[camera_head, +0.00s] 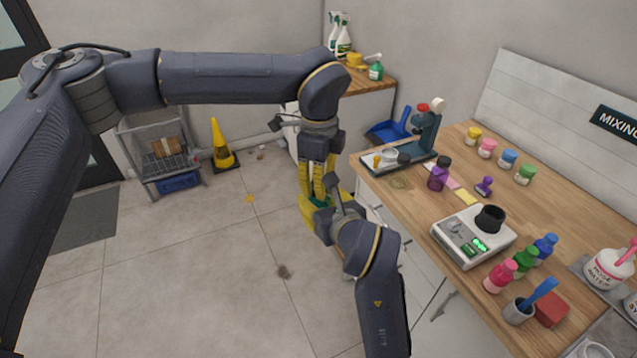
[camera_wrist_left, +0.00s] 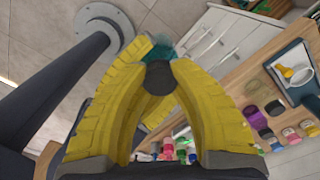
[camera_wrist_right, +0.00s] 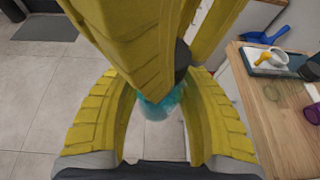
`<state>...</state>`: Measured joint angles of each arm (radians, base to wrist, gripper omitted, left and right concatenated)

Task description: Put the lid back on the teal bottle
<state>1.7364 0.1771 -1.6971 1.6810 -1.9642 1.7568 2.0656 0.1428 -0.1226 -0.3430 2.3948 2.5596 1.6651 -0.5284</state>
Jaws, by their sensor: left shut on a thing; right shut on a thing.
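My left gripper (camera_head: 318,184) points down beside the counter, off its left edge. In the left wrist view it is shut on a dark round lid (camera_wrist_left: 160,77). My right gripper (camera_head: 322,207) is just below it and is shut on the teal bottle (camera_wrist_right: 160,106), a translucent teal body. The bottle also shows past the lid in the left wrist view (camera_wrist_left: 157,52). In the right wrist view the left fingers hang over the bottle, and a dark part of the lid (camera_wrist_right: 182,59) shows beside them. Whether lid and bottle touch is hidden by the fingers.
A blue dustpan (camera_head: 390,128) is behind the grippers. Open floor with a yellow cone (camera_head: 222,150) is to the left.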

